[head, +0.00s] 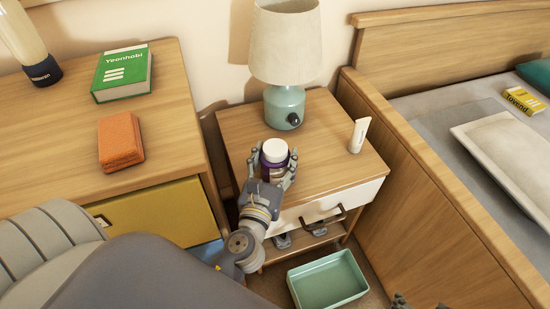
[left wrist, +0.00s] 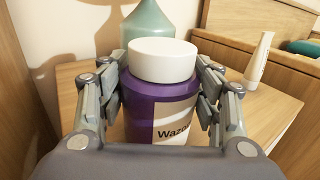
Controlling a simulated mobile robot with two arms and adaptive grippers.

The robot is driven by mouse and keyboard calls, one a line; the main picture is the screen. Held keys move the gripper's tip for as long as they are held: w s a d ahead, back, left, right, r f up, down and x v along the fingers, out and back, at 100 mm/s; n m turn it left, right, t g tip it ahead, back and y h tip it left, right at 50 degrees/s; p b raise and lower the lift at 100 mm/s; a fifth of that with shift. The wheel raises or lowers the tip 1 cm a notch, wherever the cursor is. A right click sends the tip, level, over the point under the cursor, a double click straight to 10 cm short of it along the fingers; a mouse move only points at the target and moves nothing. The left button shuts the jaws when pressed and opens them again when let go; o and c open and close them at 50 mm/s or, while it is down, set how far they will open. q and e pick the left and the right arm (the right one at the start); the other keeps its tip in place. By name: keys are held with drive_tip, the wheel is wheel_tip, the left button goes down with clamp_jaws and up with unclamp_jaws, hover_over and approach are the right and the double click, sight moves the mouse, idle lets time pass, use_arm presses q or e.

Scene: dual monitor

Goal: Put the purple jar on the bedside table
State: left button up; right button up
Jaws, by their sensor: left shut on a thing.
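The purple jar (head: 274,158) has a white lid and a pale label, and it is upright. It also fills the middle of the left wrist view (left wrist: 160,104). My left gripper (head: 277,170) is shut on the jar, with a finger on each side of it. The jar is over the bedside table (head: 238,126), in front of the lamp. I cannot tell whether its base touches the top, since the gripper hides it. A small part of my right gripper (head: 402,301) shows at the bottom edge of the head view; its jaws cannot be made out.
A teal lamp (head: 285,107) stands at the back of the bedside table. A white tube (head: 358,135) stands at its right. A green bin (head: 328,279) is on the floor below. The bed frame rises at right, a desk with a book (head: 121,73) at left.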

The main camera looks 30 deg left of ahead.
sight(271, 170)
use_arm(q)
drive_tip(key=o, duration=1.3)
drive_tip(key=shift+f, duration=0.1)
use_arm(e)
drive_tip(key=shift+w+a+r+t, duration=0.15)
drive_tip(key=shift+w+r+t, duration=0.15)
drive_tip(key=shift+w, duration=0.2)
drive_tip(key=shift+s+f, duration=0.1)
use_arm(q)
drive_tip(key=shift+r, duration=0.2)
drive_tip(key=b+v, duration=0.1)
drive_tip(key=v, duration=0.4)
drive_tip(key=shift+s+d+f+b, duration=0.1)
drive_tip(key=shift+s+f+b, duration=0.1)
drive_tip(key=shift+b, duration=0.1)
drive_tip(key=shift+b+v, duration=0.8)
drive_tip(key=shift+v, duration=2.5)
use_arm(e)
drive_tip(key=w+a+r+t+y, duration=0.2)
drive_tip(key=w+a+r+t, duration=0.2)
drive_tip(key=w+r+t, duration=0.3)
drive_tip(key=shift+w+r+t, duration=0.3)
drive_tip(key=shift+w+r, duration=1.15)
drive_tip(key=shift+r, duration=0.4)
